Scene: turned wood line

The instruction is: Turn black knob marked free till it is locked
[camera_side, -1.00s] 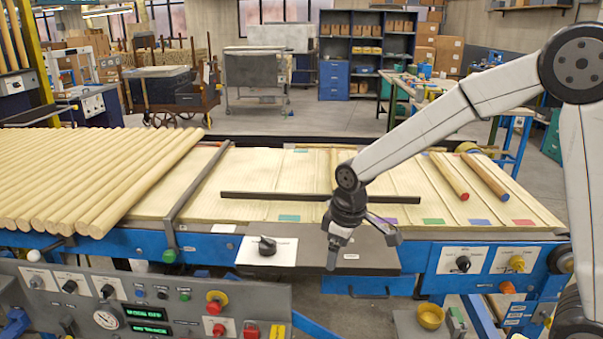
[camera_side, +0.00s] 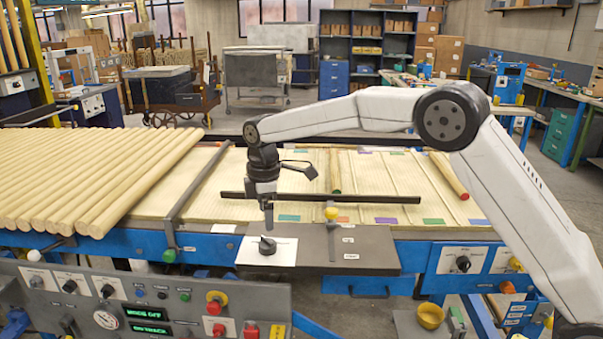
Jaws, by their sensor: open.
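A black knob (camera_side: 267,246) sits on a white plate (camera_side: 286,250) at the left end of the dark panel on the front of the line. The writing on the plate is too small to read, so I cannot tell its setting. My gripper (camera_side: 288,198) is open and empty. One dark finger hangs down just above the knob, apart from it as far as I can see. The other finger is spread out to the right and back, over the bed.
A yellow-topped lever (camera_side: 331,214) stands on the dark panel (camera_side: 375,250) right of the knob. A dark bar (camera_side: 395,199) crosses the bed behind. Several wooden rods (camera_side: 90,175) lie at left. A control console (camera_side: 150,305) stands in front.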

